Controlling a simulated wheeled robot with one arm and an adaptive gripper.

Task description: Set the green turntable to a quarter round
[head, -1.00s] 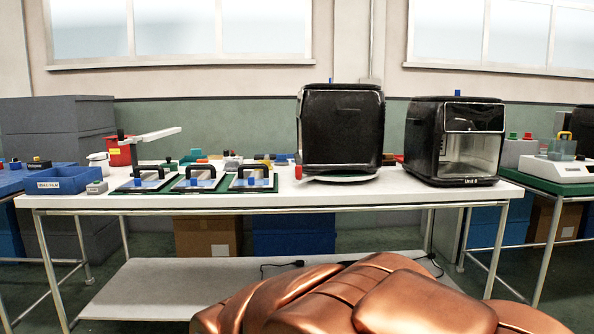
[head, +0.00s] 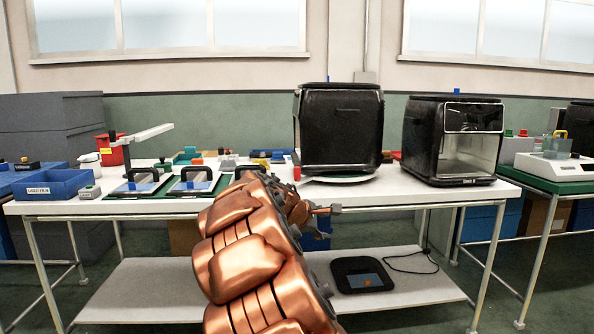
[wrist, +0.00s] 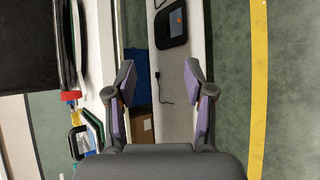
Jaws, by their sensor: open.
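The turntable (head: 338,179) shows as a thin pale disc with a green edge under a black fryer unit (head: 339,128) on the table. The unit has its plain dark side towards me. A small red piece (head: 297,172) is at the disc's left side; it also shows in the wrist view (wrist: 70,96). There the disc's rim (wrist: 73,50) is a narrow strip at upper left. My gripper (head: 337,209) is in front of the table's front edge, below and apart from the turntable. In the wrist view my gripper (wrist: 160,75) is open and empty.
A second fryer unit (head: 453,140) with a clear front stands to the right. Black-handled plates (head: 190,184) and a blue bin (head: 53,184) are on the left. The lower shelf holds a dark flat device (head: 362,274) with a cable. The table's front edge (head: 420,196) is close to my gripper.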

